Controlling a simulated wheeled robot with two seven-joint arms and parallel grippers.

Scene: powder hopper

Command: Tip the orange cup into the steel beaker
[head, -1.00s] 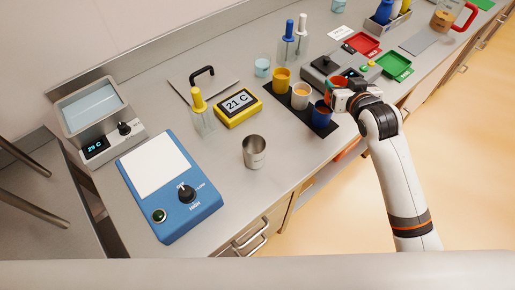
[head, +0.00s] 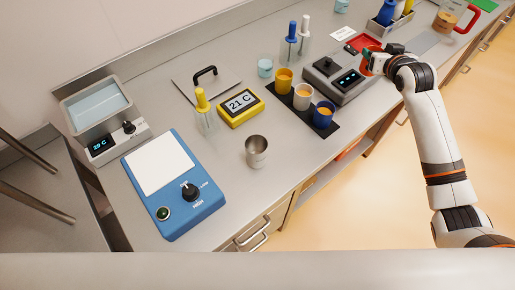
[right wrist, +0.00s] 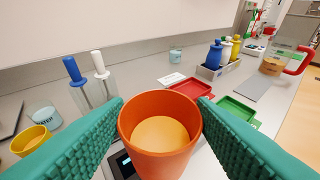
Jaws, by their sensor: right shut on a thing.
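The orange cup (right wrist: 160,150) is upright between the teal fingers of my right gripper (right wrist: 160,128), with yellow-orange powder inside. In the head view my right gripper (head: 369,60) is over the far side of the grey scale, and the cup is mostly hidden there. The steel beaker (head: 257,153) stands upright on the bench near its front edge, well to the left of the gripper. Its visible inside looks empty. My left gripper is out of view.
Yellow (head: 284,82), white (head: 302,98) and blue (head: 323,117) cups stand on a black mat (head: 333,132) between beaker and gripper. The grey scale (head: 335,80) is beyond them. A yellow timer (head: 240,107) and blue hot plate (head: 173,185) are left. Bench around the beaker is clear.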

